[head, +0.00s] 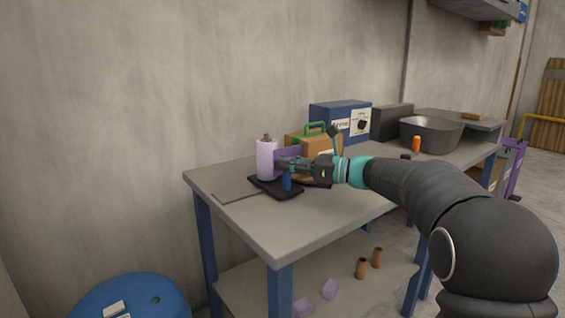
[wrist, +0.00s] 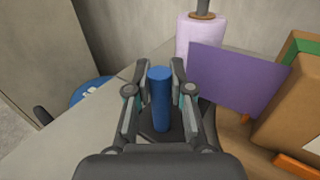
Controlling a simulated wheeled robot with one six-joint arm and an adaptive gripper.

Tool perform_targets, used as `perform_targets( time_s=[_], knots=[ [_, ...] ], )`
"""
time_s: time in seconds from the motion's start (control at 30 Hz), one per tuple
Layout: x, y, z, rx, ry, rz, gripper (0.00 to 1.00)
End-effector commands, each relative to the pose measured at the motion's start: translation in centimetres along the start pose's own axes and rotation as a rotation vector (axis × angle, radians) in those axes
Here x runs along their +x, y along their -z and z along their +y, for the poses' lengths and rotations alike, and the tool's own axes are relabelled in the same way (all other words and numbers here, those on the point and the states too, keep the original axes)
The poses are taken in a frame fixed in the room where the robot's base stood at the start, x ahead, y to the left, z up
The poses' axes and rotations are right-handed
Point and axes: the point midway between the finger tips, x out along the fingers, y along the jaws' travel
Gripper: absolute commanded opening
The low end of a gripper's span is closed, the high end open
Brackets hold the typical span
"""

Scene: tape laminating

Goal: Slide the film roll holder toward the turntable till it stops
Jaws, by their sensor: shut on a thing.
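The film roll holder has a black base (head: 262,186), a lilac film roll (head: 266,160) standing upright on it and a blue upright handle (head: 287,183). My gripper (head: 286,169) is shut on the blue handle, which stands between the two fingers in the wrist view (wrist: 160,95). The box stands right of the holder. A brown surface (wrist: 238,140) shows below it, perhaps the turntable; my gripper hides most of this in the head view.
The grey table (head: 345,190) has blue legs. Behind are a blue box (head: 330,113), a dark grey case (head: 392,122) and a grey bin (head: 431,133). An orange bottle (head: 416,144) stands before the bin. A blue round stool (head: 130,298) is at lower left.

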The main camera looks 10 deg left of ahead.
Motion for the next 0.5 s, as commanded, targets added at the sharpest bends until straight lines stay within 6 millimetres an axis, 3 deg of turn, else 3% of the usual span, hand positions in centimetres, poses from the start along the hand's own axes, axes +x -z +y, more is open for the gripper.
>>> perform_targets(
  time_s=[0.03, 0.07, 0.13, 0.17, 0.5],
  knots=[
    [-0.30, -0.11, -0.39, -0.001, 0.013, -0.002, 0.00],
    [-0.32, -0.11, -0.42, -0.001, 0.013, -0.002, 0.26],
    [-0.33, -0.11, -0.42, -0.001, 0.013, -0.002, 0.44],
    [-0.30, -0.10, -0.38, -0.001, 0.012, -0.002, 0.47],
    [-0.11, -0.06, -0.05, 0.000, 0.003, -0.001, 0.47]
  ],
)
